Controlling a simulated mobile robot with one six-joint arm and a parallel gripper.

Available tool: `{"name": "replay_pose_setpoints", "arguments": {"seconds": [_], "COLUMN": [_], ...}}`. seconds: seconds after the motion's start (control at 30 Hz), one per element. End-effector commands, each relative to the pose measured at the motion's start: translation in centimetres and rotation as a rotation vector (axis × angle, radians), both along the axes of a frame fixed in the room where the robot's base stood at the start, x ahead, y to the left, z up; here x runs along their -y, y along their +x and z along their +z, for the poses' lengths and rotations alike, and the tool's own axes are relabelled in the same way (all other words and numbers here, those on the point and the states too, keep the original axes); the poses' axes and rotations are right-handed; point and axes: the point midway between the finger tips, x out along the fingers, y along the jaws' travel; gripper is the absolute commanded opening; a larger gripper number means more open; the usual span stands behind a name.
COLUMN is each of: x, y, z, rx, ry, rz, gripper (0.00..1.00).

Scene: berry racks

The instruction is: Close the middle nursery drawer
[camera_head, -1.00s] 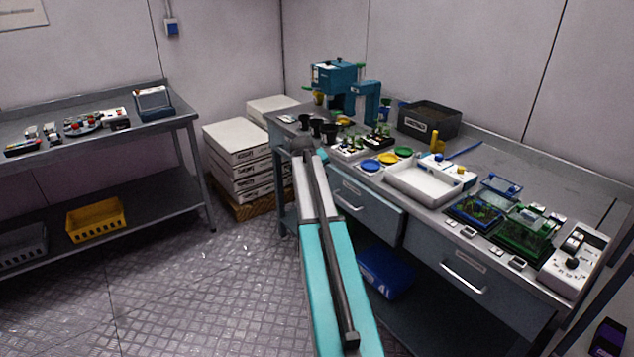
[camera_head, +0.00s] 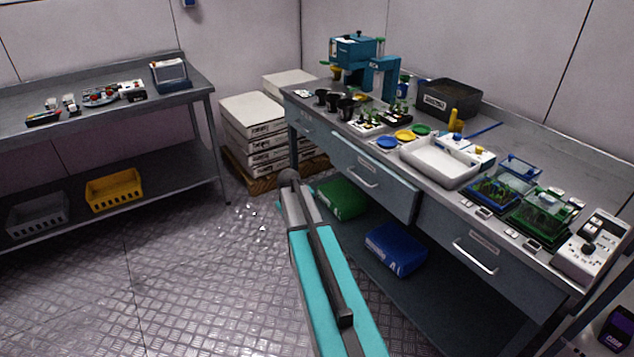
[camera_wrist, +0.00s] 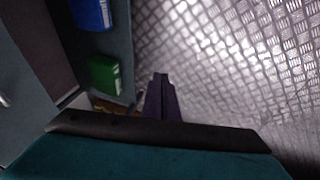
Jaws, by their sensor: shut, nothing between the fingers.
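The middle drawer (camera_head: 392,195) of the grey bench has a grey front with a bar handle (camera_head: 362,177). It stands out from the bench, partly open. My arm reaches forward to its left in the head view, and the gripper end is hidden behind the arm there. In the wrist view my gripper (camera_wrist: 161,78) shows as two dark fingers together, empty, over the metal floor. It is apart from the grey drawer surfaces at the left of that view.
A green bag (camera_head: 341,198) and a blue bag (camera_head: 396,249) lie on the lower shelf. White boxes (camera_head: 254,112) are stacked on a pallet beyond. The right drawer (camera_head: 490,262) looks shut. A side table (camera_head: 205,88) stands left, with clear floor between.

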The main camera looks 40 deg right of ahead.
Motion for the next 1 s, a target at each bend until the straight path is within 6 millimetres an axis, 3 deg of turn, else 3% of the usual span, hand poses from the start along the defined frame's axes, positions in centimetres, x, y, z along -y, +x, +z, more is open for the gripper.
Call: {"name": "replay_pose_setpoints", "arguments": {"seconds": [0.03,0.2,0.5,0.7,1.0], "x": [-2.1,-8.1,-17.8,-23.4,-30.2], "y": [-1.2,-4.5,-12.3,-18.6,-29.3], "z": [-1.9,-7.6,-15.7,-19.9,-24.2], "rx": [-0.024,-0.099,-0.243,-0.347,-0.511], "ry": [0.021,0.086,0.182,0.233,0.289], "rz": [0.008,0.026,0.048,0.059,0.066], "gripper": [0.0,0.0,0.0,0.0,0.0]}}
